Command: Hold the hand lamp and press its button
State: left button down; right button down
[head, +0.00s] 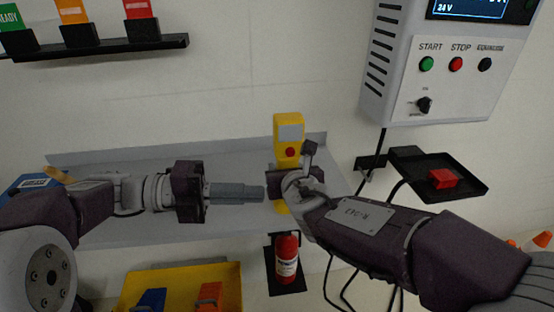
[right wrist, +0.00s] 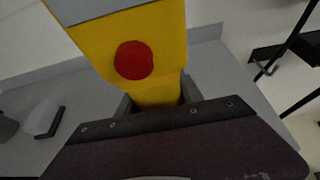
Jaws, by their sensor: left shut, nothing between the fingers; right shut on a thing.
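The yellow hand lamp (head: 289,129) stands upright above the grey shelf in the head view, with a pale panel near its top. Its red button (head: 290,152) faces me and also shows large in the right wrist view (right wrist: 133,60). My right gripper (head: 283,188) is shut on the lamp's lower part; its own arm partly hides the grip. My left gripper (head: 264,193) is shut and empty. Its fingertips point right, close to the lower part of the lamp and below the button; I cannot tell whether they touch anything.
The grey shelf (head: 110,163) lies behind both arms. A control box (head: 440,80) hangs at the upper right, above a black tray (head: 470,187) with a red block (head: 443,179). A yellow bin (head: 230,275) and a red cylinder (head: 287,258) are below.

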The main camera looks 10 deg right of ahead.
aim_at(290, 152)
pick_arm(q)
jog(key=w+a+r+n+t+h, duration=0.1)
jog(key=w+a+r+t, duration=0.1)
jog(key=w+a+r, duration=0.1)
jog(key=shift+w+a, duration=0.5)
jog(key=shift+w, duration=0.3)
jog(key=shift+d, duration=0.15)
jog(key=d, duration=0.9)
jog(key=shift+w+d, duration=0.4)
